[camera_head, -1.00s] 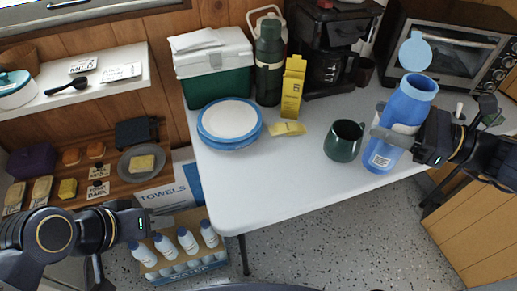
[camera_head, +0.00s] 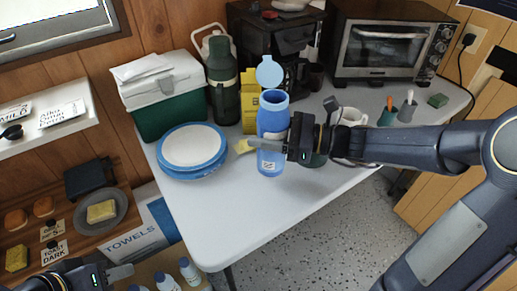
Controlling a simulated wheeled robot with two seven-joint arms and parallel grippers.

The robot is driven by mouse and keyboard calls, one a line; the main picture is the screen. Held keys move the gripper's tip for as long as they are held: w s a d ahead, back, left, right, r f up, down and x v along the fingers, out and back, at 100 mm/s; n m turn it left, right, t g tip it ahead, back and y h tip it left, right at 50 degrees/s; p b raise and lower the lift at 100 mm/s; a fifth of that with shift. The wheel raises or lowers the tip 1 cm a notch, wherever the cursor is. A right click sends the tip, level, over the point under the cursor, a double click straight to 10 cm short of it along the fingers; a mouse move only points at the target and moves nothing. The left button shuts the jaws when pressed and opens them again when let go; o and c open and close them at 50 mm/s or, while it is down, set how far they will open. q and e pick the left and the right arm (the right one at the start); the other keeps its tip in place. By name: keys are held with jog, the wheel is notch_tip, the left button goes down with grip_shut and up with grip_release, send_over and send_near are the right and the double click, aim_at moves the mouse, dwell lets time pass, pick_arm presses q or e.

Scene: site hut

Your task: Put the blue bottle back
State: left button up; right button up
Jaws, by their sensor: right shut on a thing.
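The blue bottle (camera_head: 272,122) has its round lid (camera_head: 269,71) tipped open and a pale label low on its side. It is upright over the white table (camera_head: 230,218); I cannot tell whether its base touches the top. My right gripper (camera_head: 268,144) is shut on it from the right, one finger crossing its front. My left gripper (camera_head: 118,274) is at the bottom left, beside a carton of white bottles (camera_head: 190,271) with blue caps; it is partly cut off, and its opening is unclear.
Blue-rimmed plates (camera_head: 193,148), a green cooler (camera_head: 160,95), a dark flask (camera_head: 222,85) and a yellow box (camera_head: 262,103) stand left of and behind the bottle. The table's front is clear.

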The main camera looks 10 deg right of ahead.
jog(key=shift+w+a+f, duration=0.2)
jog(key=shift+a+f, duration=0.2)
jog(key=shift+f, duration=0.05)
jog(key=shift+w+a+f+b, duration=0.15)
jog(key=shift+f+b, duration=0.2)
jog(key=shift+f, duration=0.6)
jog(key=shift+w+a+f+b, duration=0.1)
jog(key=shift+f+b, duration=0.2)
jog(key=shift+f, duration=0.6)
jog(key=shift+f, duration=0.15)
jog(key=shift+f, duration=0.1)
jog(key=o, duration=1.3)
jog(key=shift+c, duration=0.2)
